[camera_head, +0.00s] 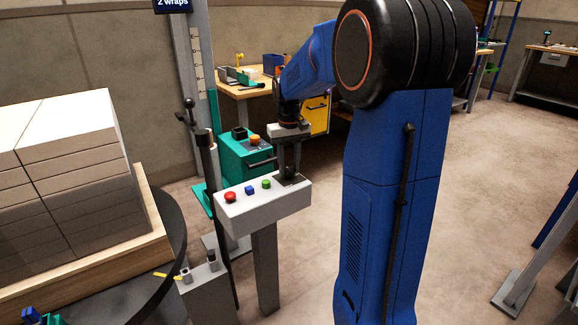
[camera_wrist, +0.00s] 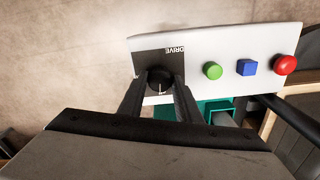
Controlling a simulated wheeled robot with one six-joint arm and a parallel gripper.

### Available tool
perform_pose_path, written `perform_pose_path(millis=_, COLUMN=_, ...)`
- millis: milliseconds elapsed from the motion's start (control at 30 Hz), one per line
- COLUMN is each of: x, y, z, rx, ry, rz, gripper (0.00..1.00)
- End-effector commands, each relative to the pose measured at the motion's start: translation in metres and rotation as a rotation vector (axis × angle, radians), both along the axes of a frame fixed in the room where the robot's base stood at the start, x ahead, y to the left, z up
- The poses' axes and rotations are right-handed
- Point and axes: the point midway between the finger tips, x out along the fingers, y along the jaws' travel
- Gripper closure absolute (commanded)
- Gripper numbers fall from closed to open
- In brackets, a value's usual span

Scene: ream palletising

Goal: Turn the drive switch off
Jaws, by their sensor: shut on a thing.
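The drive switch (camera_wrist: 160,81) is a round black knob with a white mark on a dark plate lettered "DRIVE". It sits at one end of a light grey control box (camera_head: 262,208) on a post. My gripper (camera_wrist: 160,92) points down at the box and is shut on the knob, one finger on each side. In the head view my gripper (camera_head: 289,172) stands over the box's right end, and its fingers mostly hide the knob. The plate's other lettering is mostly hidden, so I cannot read the switch setting.
A red button (camera_head: 230,196), a blue square button (camera_head: 249,190) and a green button (camera_head: 266,184) share the box top. Stacked reams (camera_head: 70,170) stand on a wooden pallet (camera_head: 150,215) at left. A dark post rises behind the box. Open floor lies at right.

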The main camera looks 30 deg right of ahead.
Motion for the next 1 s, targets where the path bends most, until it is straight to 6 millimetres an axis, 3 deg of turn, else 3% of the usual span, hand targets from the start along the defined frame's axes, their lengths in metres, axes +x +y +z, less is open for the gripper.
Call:
perform_pose_path(millis=300, x=0.0005, y=-0.0001, z=0.0009, rx=0.0, ry=-0.002, rz=0.102, gripper=0.92)
perform_pose_path(millis=800, x=0.0005, y=-0.0002, z=0.0009, rx=0.0, ry=-0.002, rz=0.119, gripper=0.92)
perform_pose_path(millis=833, x=0.0005, y=-0.0002, z=0.0009, rx=0.0, ry=-0.002, rz=0.119, gripper=0.64)
perform_pose_path(millis=900, x=0.0004, y=-0.0002, z=0.0008, rx=0.0, ry=-0.002, rz=0.118, gripper=0.5)
perform_pose_path(millis=1000, x=0.0003, y=-0.0002, z=0.0006, rx=0.0, ry=-0.001, rz=0.118, gripper=0.5)
